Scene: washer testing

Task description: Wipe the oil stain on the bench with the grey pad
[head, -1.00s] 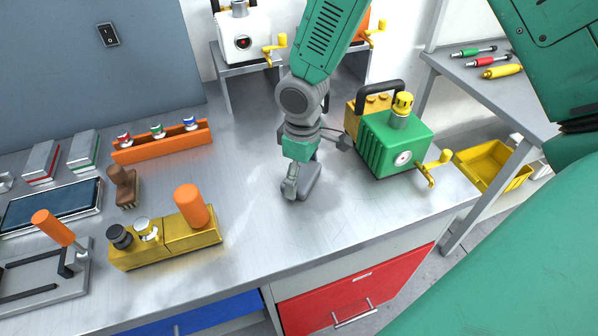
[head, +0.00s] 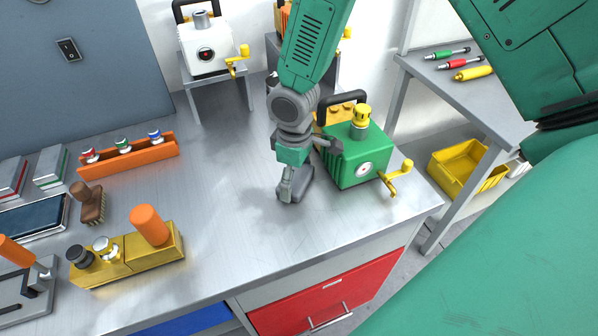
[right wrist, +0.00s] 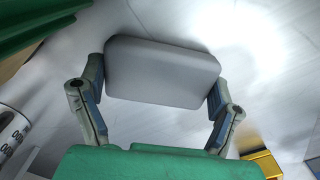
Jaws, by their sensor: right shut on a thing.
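My right gripper (head: 290,192) is shut on the grey pad (head: 304,184) and holds it down at the bench top, apparently touching it. The right wrist view shows the pad (right wrist: 163,70) as a rounded grey block between the two fingers (right wrist: 155,108). The pad is just left of the green machine on the bench (head: 245,235). I cannot make out a clear oil stain; the dark patches near the pad look like shadows, and the pad and arm hide some surface. My left gripper is not in view.
The green machine (head: 350,165) with a yellow crank stands close right of the pad. A yellow block (head: 125,262) with an orange knob, a brush (head: 92,205) and an orange rack (head: 130,157) are left. The bench's front middle is clear.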

